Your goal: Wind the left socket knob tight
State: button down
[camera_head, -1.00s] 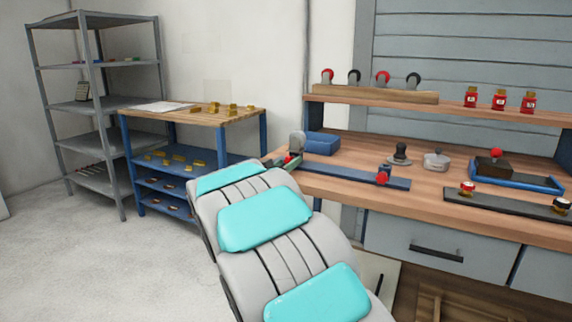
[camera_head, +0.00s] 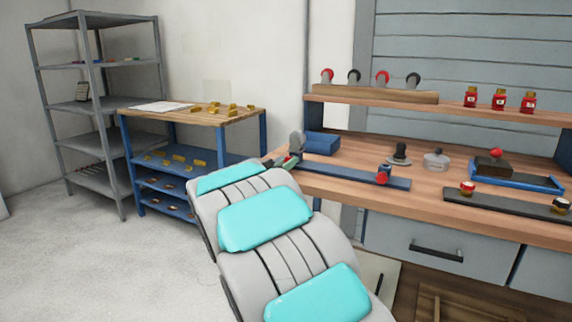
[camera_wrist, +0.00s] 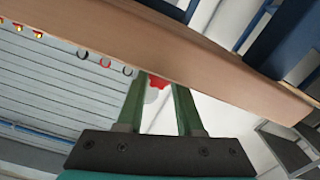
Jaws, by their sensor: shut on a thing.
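A blue rail (camera_head: 345,175) lies along the front of the wooden bench. The right socket on it carries a red knob (camera_head: 382,178). My gripper (camera_head: 291,160) is at the rail's left end, where my arm and fingers mostly hide the left socket. In the wrist view, the green fingers of my gripper (camera_wrist: 160,86) are closed around the red left socket knob (camera_wrist: 158,81), seen between their tips. A grey rounded piece (camera_head: 297,143) stands up just above the fingers; I cannot tell what it belongs to.
A blue bin (camera_head: 321,143) stands right behind the rail's left end. A black-knobbed piece (camera_head: 399,155), a grey lidded pot (camera_head: 436,160) and a blue tray (camera_head: 552,187) stand farther right. The bench edge (camera_wrist: 190,55) runs close past my fingers.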

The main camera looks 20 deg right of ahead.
jog(key=m+b, duration=0.1)
jog(key=m, duration=0.4)
jog(key=m+b, duration=0.2)
jog(key=m, duration=0.3)
jog(key=shift+m+b, duration=0.3)
jog(key=shift+m, duration=0.1)
dwell(0.4)
jog(key=c, duration=0.5)
grip_release()
jog(key=shift+c, duration=0.2)
